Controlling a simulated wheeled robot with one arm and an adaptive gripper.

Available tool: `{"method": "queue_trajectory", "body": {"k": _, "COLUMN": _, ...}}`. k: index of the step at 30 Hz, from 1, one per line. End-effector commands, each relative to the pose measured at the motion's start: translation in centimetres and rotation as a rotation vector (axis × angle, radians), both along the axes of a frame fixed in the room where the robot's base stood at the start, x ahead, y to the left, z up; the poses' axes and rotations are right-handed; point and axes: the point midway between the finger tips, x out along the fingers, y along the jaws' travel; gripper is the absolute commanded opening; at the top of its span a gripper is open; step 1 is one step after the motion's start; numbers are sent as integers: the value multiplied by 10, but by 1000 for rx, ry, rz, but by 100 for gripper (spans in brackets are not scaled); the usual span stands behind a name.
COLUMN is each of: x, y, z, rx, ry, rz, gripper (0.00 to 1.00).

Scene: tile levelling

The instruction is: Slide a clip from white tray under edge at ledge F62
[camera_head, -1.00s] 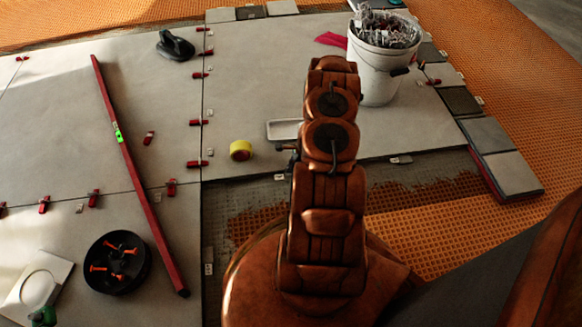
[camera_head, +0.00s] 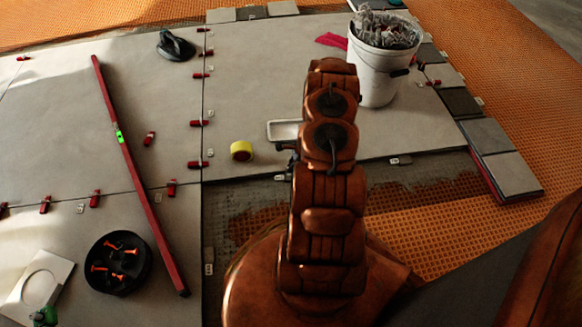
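The white tray (camera_head: 283,131) lies on the large grey tile, left of my arm. My arm covers its right side, and I cannot make out any clips in it. A small dark part of my gripper (camera_head: 285,147) shows just below the tray, at the arm's left side. The fingertips are hidden or too small to judge. Small pale tags sit along the tile edges, one at the front edge right of my arm (camera_head: 400,161) and one at the left edge of the gap (camera_head: 208,268). Their writing is too small to read, so I cannot tell which ledge is F62.
A yellow tape roll (camera_head: 241,150) lies left of the tray. A white bucket (camera_head: 376,70) stands behind right. A long red level (camera_head: 137,170), red clips and a black bowl (camera_head: 118,263) with orange pieces lie left. Stacked tiles (camera_head: 500,160) stand right.

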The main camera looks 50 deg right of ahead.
Motion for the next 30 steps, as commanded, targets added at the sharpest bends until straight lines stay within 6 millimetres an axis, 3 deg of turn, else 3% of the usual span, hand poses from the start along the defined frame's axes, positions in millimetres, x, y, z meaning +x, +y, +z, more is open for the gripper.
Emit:
{"method": "queue_trajectory", "body": {"k": 21, "x": 3, "y": -2, "z": 0, "rx": 0, "ry": 0, "rz": 1, "gripper": 0}}
{"method": "queue_trajectory", "body": {"k": 30, "x": 3, "y": -2, "z": 0, "rx": 0, "ry": 0, "rz": 1, "gripper": 33}}
